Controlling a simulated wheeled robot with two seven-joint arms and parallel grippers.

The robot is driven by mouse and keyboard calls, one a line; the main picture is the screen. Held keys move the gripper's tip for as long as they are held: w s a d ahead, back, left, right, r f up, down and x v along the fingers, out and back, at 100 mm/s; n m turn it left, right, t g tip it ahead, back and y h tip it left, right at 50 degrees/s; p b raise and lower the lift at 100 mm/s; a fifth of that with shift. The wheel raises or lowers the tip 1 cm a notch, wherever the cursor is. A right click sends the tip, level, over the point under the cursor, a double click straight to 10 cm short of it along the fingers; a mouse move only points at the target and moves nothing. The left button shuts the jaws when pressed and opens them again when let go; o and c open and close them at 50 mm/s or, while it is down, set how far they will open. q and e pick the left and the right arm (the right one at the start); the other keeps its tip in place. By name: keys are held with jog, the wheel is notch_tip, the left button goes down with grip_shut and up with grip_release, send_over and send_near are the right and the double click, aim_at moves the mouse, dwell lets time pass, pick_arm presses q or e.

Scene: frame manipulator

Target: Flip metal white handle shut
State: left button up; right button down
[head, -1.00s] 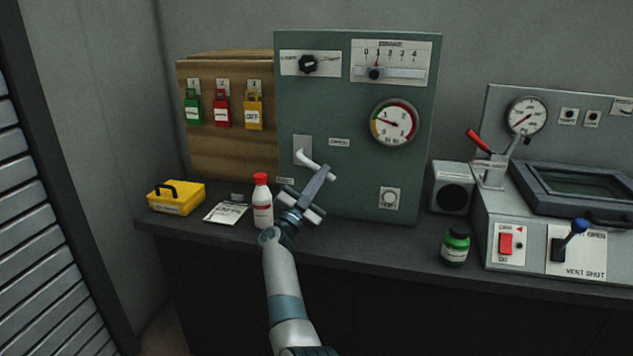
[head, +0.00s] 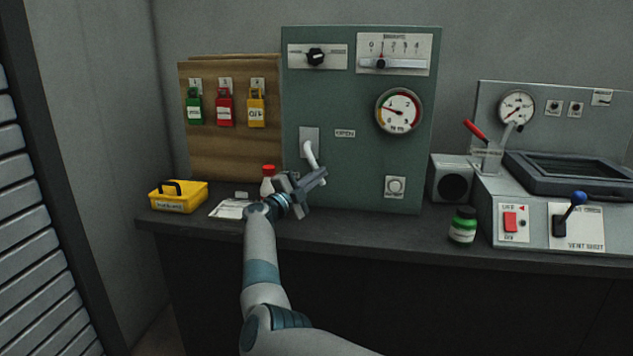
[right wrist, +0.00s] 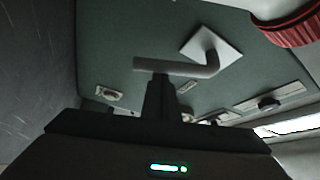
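The white handle (head: 312,157) is an angled lever on a light plate (head: 304,137) on the green panel. It slants down and right, and its lower end is partly hidden by my right gripper (head: 319,178). In the right wrist view the handle (right wrist: 197,70) looks like a grey bent bar in front of the plate (right wrist: 222,43). The closed fingers of my right gripper (right wrist: 158,82) overlap the bar's free end; whether they touch it is unclear. My left gripper is not in view.
A white bottle with a red cap (head: 268,171) stands just left of my gripper. A yellow toolbox (head: 178,203) sits farther left on the dark bench. A green jar (head: 463,232) and a grey console (head: 500,205) stand right.

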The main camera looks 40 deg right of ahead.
pick_arm(q)
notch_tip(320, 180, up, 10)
jog(key=b, duration=0.3)
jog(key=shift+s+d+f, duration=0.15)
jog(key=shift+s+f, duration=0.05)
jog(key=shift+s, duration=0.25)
pick_arm(e)
jog(key=w+a+m+y, duration=0.1)
jog(key=m, duration=0.1)
jog(key=w+a+f+m+g+y, duration=0.1)
jog(key=m, duration=0.1)
jog(key=shift+w+a+m, duration=0.2)
jog(key=shift+w+m, duration=0.1)
jog(key=shift+w, duration=0.1)
